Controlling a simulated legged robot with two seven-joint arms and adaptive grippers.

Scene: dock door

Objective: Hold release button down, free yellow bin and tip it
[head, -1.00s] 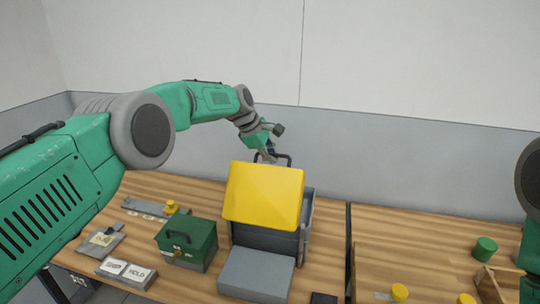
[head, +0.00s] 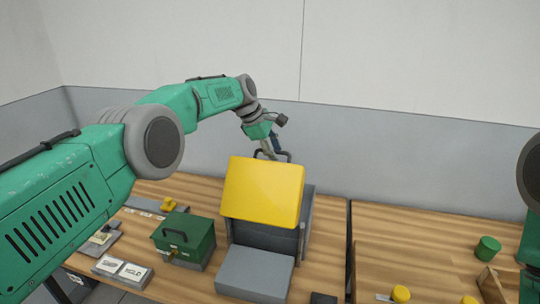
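The yellow bin (head: 263,190) stands tilted in a grey stand (head: 307,215) at the middle of the bench, with a broad yellow face towards me. My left gripper (head: 270,152) is at the bin's far upper edge, beside a dark handle loop (head: 286,154). Its fingertips are partly hidden behind the bin, so I cannot tell whether they are closed on the handle. A yellow knob (head: 168,204) sits on a grey plate at the left. I cannot tell whether it is the release button. My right gripper is out of view; only part of that arm shows at the right edge.
A green box (head: 184,236) with a handle stands left of the bin. Labelled plates, one reading HOLD (head: 131,271), lie in front of it. A grey block (head: 254,274) is before the bin. A green cylinder (head: 487,248) and yellow pieces (head: 401,294) are at the right.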

